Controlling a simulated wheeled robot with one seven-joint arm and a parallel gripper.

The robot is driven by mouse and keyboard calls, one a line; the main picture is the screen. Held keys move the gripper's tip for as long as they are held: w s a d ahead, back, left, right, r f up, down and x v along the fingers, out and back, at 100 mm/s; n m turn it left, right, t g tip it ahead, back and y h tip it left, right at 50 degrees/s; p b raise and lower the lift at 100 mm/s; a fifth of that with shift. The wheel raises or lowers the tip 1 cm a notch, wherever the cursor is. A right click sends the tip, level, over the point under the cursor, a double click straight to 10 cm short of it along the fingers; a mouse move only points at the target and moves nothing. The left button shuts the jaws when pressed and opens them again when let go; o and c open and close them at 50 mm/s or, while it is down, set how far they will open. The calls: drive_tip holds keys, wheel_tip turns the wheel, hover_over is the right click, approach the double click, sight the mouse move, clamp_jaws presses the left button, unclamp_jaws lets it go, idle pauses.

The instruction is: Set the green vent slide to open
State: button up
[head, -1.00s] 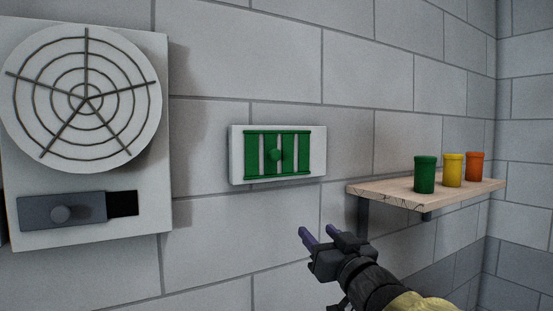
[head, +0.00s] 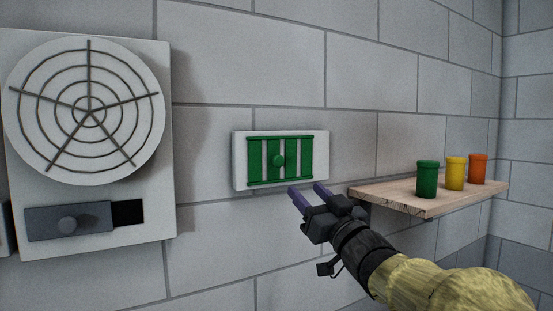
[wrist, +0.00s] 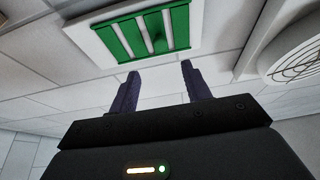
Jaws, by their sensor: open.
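The green vent slide (head: 258,160) is a barred plate with a round green knob (head: 278,160), set on a white wall panel (head: 239,162). White gaps show between its green bars. I see no contact with the slide.
A wooden shelf (head: 400,199) at the right holds a green, a yellow and an orange canister (head: 477,168). At the left is a white panel with a round fan grille (head: 90,110) and a grey slide (head: 95,217) with a knob. The wall between is bare.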

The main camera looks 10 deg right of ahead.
sight(280, 163)
drive_tip(key=p+x, duration=0.6)
drive_tip(key=x, duration=0.6)
drive_tip(key=shift+w+a, duration=0.1)
drive_tip(key=shift+w, duration=0.05)
drive_tip(key=shift+c, duration=0.5)
clamp_jaws()
